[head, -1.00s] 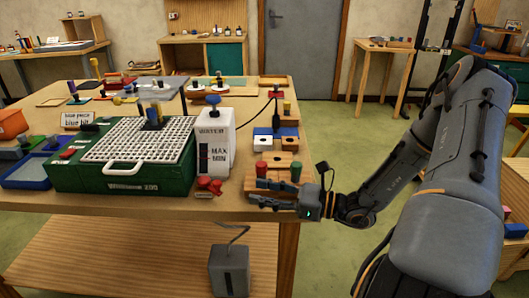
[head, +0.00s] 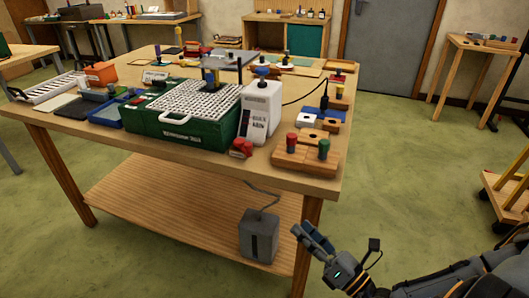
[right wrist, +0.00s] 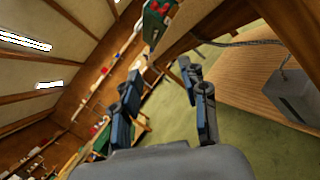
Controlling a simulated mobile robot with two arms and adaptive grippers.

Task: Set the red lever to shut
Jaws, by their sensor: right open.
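A small red part (head: 241,148), which looks like the red lever, sits at the table's front edge, at the foot of a white container (head: 262,106) with MAX and MIN marks. It is too small to tell its setting. My right gripper (head: 311,240) is open and empty, low in front of the table, below the top and to the right of the red part, well apart from it. Its open fingers (right wrist: 163,98) also show in the right wrist view with nothing between them. My left gripper is not in view.
A green box with a white grid top (head: 185,132) stands left of the container. A wooden block (head: 305,159) with red and green pegs is at the table's right front corner. A grey box (head: 259,235) sits on the lower shelf (head: 170,205).

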